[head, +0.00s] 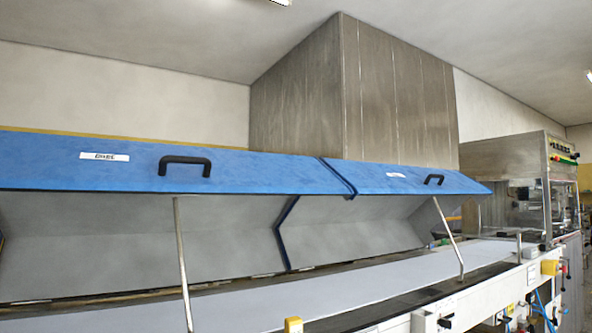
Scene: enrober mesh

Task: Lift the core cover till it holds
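Two blue covers hang over a long machine. The left cover (250,170) is large, with a black handle (185,164) and a white label (104,156) too small to read surely. The right cover (395,180) has a smaller-looking black handle (434,179) and its own label. Both covers stand raised, with their grey insides showing beneath. A metal rod (182,250) rises to the left cover's front edge, and another rod (449,238) rises to the right cover. I cannot tell which cover is the core cover. Neither gripper is in view.
A pale belt (230,300) runs under the covers. The white machine front (460,305) carries black knobs and yellow parts at the lower right. A tall steel hood (395,95) stands behind, and a steel machine (510,180) with a control panel stands at the far right.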

